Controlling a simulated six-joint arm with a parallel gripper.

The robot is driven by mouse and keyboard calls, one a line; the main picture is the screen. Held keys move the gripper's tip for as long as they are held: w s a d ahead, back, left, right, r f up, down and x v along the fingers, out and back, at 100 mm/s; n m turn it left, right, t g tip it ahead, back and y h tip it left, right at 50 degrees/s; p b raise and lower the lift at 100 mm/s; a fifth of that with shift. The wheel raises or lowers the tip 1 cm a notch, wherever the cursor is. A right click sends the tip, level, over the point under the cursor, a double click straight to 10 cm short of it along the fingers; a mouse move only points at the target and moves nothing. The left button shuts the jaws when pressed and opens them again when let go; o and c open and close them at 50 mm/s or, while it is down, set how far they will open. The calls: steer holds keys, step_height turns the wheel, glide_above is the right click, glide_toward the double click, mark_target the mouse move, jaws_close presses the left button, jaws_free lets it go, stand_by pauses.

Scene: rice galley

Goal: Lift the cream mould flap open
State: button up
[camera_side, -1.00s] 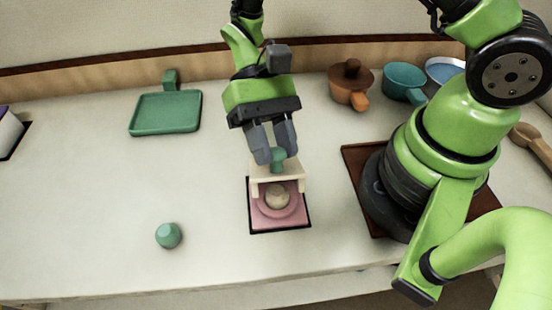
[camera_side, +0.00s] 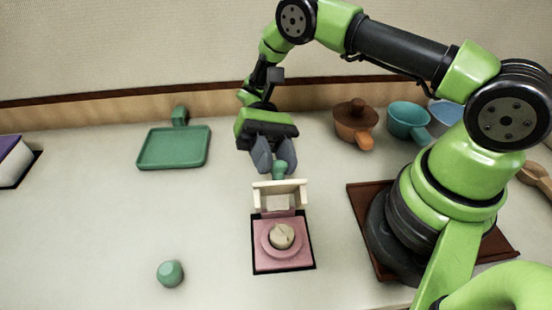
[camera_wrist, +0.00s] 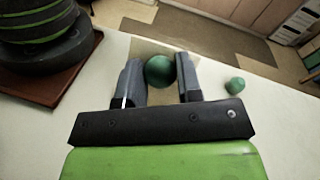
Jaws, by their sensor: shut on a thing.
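The cream mould flap (camera_side: 280,195) stands raised at the back edge of the pink mould base (camera_side: 288,262), tilted up and away from it. A round beige lump (camera_side: 282,236) sits uncovered in the base's ring. My gripper (camera_side: 273,170) is shut on the green knob (camera_side: 280,171) of the flap. In the wrist view the round green knob (camera_wrist: 160,71) lies between the two grey fingers of my gripper (camera_wrist: 161,82), with part of the cream flap behind it. The base is hidden in the wrist view.
A small green cup-like piece (camera_side: 170,273) stands front left; it also shows in the wrist view (camera_wrist: 235,86). A green tray (camera_side: 173,148) lies back left. A brown lidded pot (camera_side: 355,122) and a teal pan (camera_side: 408,120) stand back right. The left counter is mostly clear.

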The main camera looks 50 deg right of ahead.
stand_by(0.3)
steer(key=o, duration=1)
step_height(320, 180, up, 10)
